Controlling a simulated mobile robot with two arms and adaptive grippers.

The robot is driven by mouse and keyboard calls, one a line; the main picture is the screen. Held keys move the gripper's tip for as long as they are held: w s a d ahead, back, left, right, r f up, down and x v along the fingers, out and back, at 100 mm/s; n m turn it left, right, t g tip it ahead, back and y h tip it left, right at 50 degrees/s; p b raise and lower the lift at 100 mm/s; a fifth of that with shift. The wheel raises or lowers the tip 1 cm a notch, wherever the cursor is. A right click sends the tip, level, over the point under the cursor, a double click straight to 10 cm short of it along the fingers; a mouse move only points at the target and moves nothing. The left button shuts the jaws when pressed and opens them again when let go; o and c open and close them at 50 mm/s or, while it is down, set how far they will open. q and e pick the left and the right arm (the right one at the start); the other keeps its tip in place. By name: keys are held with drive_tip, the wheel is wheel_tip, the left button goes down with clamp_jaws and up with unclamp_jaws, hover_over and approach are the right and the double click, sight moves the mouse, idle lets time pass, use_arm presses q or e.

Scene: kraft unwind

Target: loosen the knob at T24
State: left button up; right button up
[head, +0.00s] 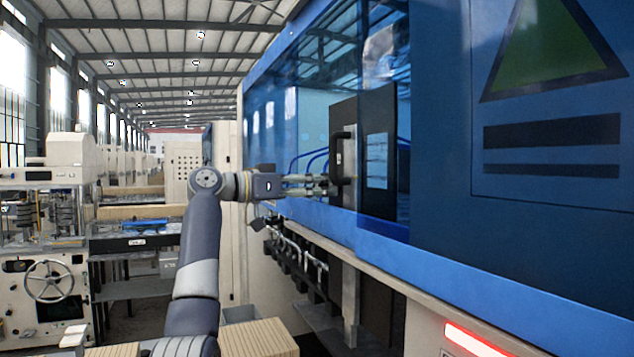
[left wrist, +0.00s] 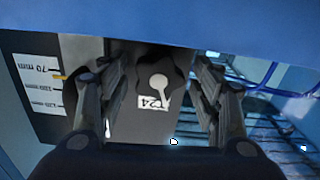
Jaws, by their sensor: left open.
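A dark lobed knob (left wrist: 155,72) with a pale centre and a pale pointer shows in the left wrist view. A white label reading 24 (left wrist: 151,103) sits just below it on a grey plate (left wrist: 130,122). My left gripper (left wrist: 160,66) is open, with one finger on each side of the knob. I cannot tell whether the fingers touch it. In the head view my left gripper (head: 328,185) reaches right to the blue machine's opening, by a black handle (head: 342,158); I cannot make out the knob there. My right gripper is not in view.
A white scale (left wrist: 40,84) marked in mm, with a yellow pointer, stands left of the knob. A blue edge (left wrist: 200,28) crosses above it. The blue machine's panel (head: 545,235) fills the right. A white machine with a handwheel (head: 48,281) stands at the left.

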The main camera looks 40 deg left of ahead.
use_arm(q)
drive_tip(key=c, duration=1.1)
drive_tip(key=shift+o, duration=0.2)
drive_tip(key=shift+n, duration=1.4)
drive_tip(key=o, duration=0.9)
drive_tip(key=shift+o, duration=0.8)
drive_tip(key=v, duration=1.2)
drive_tip(key=shift+w, duration=0.1)
drive_tip(key=shift+c, duration=0.3)
